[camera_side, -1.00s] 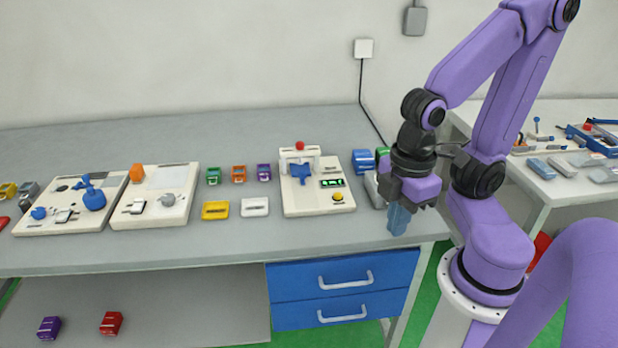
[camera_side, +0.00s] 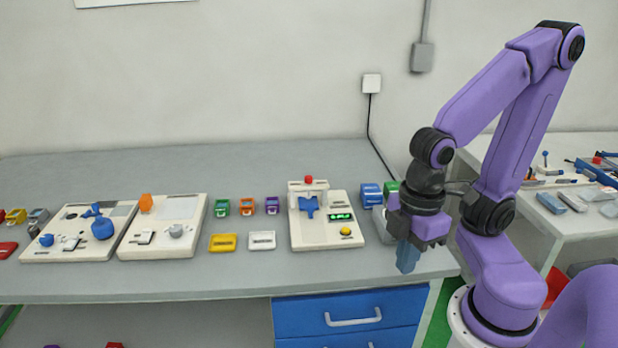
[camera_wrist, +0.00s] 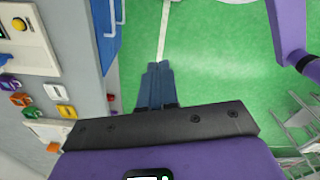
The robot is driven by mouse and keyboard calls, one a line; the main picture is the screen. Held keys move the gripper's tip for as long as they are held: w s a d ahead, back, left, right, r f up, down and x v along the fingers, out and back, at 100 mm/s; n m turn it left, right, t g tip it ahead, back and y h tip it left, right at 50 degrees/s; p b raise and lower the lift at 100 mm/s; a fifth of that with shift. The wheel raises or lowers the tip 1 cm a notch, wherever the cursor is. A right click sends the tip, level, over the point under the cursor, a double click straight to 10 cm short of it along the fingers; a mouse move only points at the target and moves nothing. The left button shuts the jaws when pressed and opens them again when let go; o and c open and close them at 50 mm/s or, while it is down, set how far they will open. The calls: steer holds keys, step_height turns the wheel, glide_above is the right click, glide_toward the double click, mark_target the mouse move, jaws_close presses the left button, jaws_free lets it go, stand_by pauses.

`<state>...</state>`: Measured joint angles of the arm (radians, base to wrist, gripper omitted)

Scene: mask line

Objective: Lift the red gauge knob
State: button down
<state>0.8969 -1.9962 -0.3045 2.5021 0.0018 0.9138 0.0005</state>
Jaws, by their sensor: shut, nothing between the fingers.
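A small red knob (camera_side: 309,180) sits on top of the white bridge of a cream fixture (camera_side: 340,205), right of the middle of the bench in the side view. It looks like the gauge knob, but no label is readable. My gripper (camera_side: 407,268) hangs to the right of that fixture, near the bench's front right corner, well apart from the knob. Its blue fingers point down, shut and empty. In the wrist view my gripper (camera_wrist: 158,68) shows closed fingers above the green floor (camera_wrist: 220,70). The red knob cannot be made out there.
Blue and green blocks (camera_side: 371,194) stand between the fixture and my arm. Small coloured clips (camera_side: 246,206) and two more panels (camera_side: 163,228) lie to the left. Blue drawers (camera_side: 345,318) sit under the bench. A second table (camera_side: 585,210) with tools stands at right.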

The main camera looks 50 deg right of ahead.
steer(key=c, duration=1)
jaws_free()
steer(key=shift+w+a, duration=0.1)
steer(key=shift+w, duration=0.15)
steer(key=shift+o, duration=0.4)
steer(key=w+r+m, duration=0.2)
steer(key=w+m, duration=0.2)
steer(key=w, duration=0.8)
steer(key=shift+a+r+t+y, duration=0.3)
steer(key=shift+a+t+y, duration=0.1)
step_height(320, 180, up, 4)
steer(key=m+t+h, duration=0.1)
steer(key=m+t, duration=0.2)
steer(key=m, duration=0.6)
glide_above(309, 176)
steer(key=s, duration=0.7)
steer(key=x, duration=1.7)
steer(key=shift+w+d+f, duration=0.1)
steer(key=shift+w, duration=0.25)
steer(key=shift+t, duration=0.3)
